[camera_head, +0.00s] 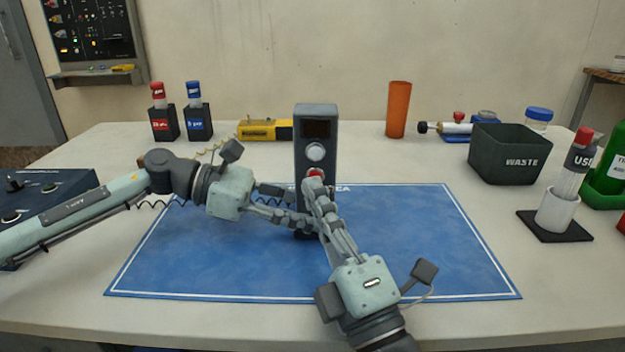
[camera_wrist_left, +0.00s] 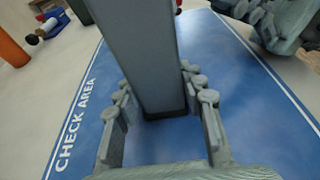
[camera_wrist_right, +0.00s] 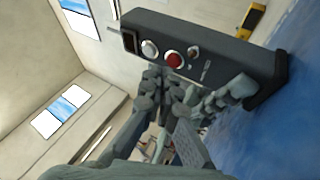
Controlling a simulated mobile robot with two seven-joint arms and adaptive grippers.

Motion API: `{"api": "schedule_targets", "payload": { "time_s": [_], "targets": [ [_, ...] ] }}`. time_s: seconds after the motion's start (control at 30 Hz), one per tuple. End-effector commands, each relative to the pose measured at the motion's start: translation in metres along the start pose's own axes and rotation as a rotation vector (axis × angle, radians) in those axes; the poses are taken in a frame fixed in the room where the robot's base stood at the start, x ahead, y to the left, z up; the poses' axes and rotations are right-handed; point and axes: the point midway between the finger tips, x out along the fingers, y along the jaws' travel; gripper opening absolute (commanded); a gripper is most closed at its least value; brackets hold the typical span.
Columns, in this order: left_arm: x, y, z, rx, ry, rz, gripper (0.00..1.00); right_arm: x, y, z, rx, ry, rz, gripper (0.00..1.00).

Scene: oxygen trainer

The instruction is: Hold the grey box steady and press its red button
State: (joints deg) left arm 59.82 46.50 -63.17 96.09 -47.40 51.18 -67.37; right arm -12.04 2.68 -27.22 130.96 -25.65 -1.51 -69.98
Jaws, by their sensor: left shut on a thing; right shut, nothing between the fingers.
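The tall dark grey box (camera_head: 316,118) stands upright on the blue mat (camera_head: 220,255). Its front carries a small dark window, a pale knob (camera_head: 316,152) and the red button (camera_head: 315,172). My left gripper (camera_head: 303,212) is shut on the lower part of the box; the left wrist view shows a finger on either side of the box (camera_wrist_left: 148,60). My right gripper (camera_head: 314,184) is shut and empty, its tips at the box front by the red button. In the right wrist view the button (camera_wrist_right: 174,60) shows just beyond the fingertips; I cannot tell whether they touch it.
Behind the mat are a red-capped and a blue-capped bottle in black holders (camera_head: 164,122), a yellow tool (camera_head: 265,130) and an orange cylinder (camera_head: 398,108). A black waste bin (camera_head: 508,155) stands at right. A control panel (camera_head: 45,190) lies at left. The mat's right side is clear.

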Motion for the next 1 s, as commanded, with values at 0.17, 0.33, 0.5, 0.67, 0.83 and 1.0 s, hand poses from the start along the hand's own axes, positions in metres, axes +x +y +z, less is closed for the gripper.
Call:
{"api": "schedule_targets", "payload": {
  "time_s": [0.17,0.33,0.5,0.67,0.83,1.0],
  "targets": [
    [0.000,0.000,0.000,0.001,-0.001,0.001,0.23,-0.017,-0.001,-0.009,0.003,0.001,-0.018,0.00],
    [0.000,0.000,0.000,0.000,-0.001,0.001,0.23,-0.030,0.007,-0.017,0.003,0.002,-0.017,0.00],
    [0.000,0.000,0.000,0.000,-0.001,0.001,0.23,-0.041,0.016,-0.023,0.004,0.002,-0.011,0.00],
    [0.000,0.000,0.000,0.000,0.000,0.000,0.23,-0.045,0.021,-0.025,0.002,0.002,-0.007,0.00],
    [0.000,0.000,0.000,-0.001,0.000,0.000,0.23,-0.044,0.022,-0.025,0.002,0.001,-0.004,0.00],
    [0.000,0.000,0.000,-0.001,0.000,0.000,0.58,-0.044,0.023,-0.025,0.002,0.001,-0.002,0.00]
  ]
}}
